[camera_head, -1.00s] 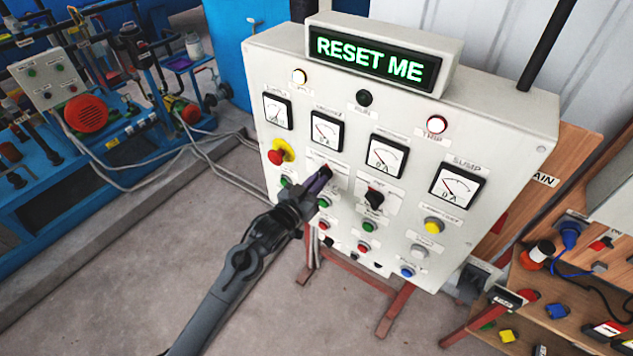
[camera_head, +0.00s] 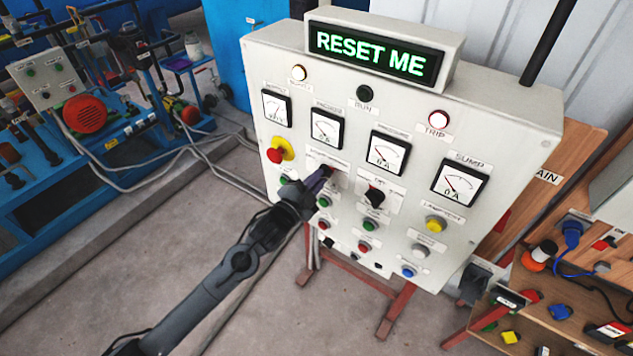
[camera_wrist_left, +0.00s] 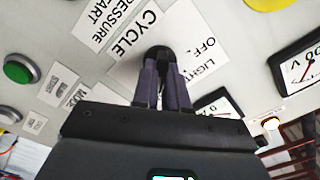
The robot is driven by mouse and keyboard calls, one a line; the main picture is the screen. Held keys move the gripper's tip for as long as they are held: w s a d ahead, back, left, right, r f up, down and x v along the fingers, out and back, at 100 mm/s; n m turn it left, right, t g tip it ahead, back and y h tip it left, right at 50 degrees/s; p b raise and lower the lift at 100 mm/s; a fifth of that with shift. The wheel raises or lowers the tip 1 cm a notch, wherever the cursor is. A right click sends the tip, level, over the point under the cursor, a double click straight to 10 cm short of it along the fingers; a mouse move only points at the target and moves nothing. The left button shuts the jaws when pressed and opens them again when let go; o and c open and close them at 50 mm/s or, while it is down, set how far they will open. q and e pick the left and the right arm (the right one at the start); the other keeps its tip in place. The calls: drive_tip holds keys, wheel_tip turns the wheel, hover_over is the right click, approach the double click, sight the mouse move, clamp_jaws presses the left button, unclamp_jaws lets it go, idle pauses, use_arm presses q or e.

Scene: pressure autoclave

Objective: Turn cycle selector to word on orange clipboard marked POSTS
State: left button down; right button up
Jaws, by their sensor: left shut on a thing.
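My left gripper (camera_head: 322,178) is at the grey-white control panel (camera_head: 290,60), shut on a black selector knob. In the left wrist view my fingertips (camera_wrist_left: 162,68) close around the black selector knob (camera_wrist_left: 159,52). The label beside it (camera_wrist_left: 140,30) reads CYCLE; other words around it read PRESSURE, START, OFF and LIGHT. The fingers hide most of the knob, so its pointing direction cannot be told. I see no orange clipboard in these frames.
A second black selector (camera_head: 375,196) sits to the right. A red emergency button (camera_head: 277,154) is to the left, with several push buttons below. The display (camera_head: 375,53) reads RESET ME. A wooden shelf (camera_head: 560,322) with plugs stands at the right.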

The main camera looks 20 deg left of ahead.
use_arm(q)
drive_tip(key=shift+m, duration=1.3)
drive_tip(key=shift+b, duration=0.3)
drive_tip(key=c, duration=1.2)
unclamp_jaws()
drive_tip(key=shift+o, duration=0.2)
drive_tip(key=b+v, duration=0.2)
drive_tip(key=v, duration=0.8)
drive_tip(key=shift+s, duration=0.35)
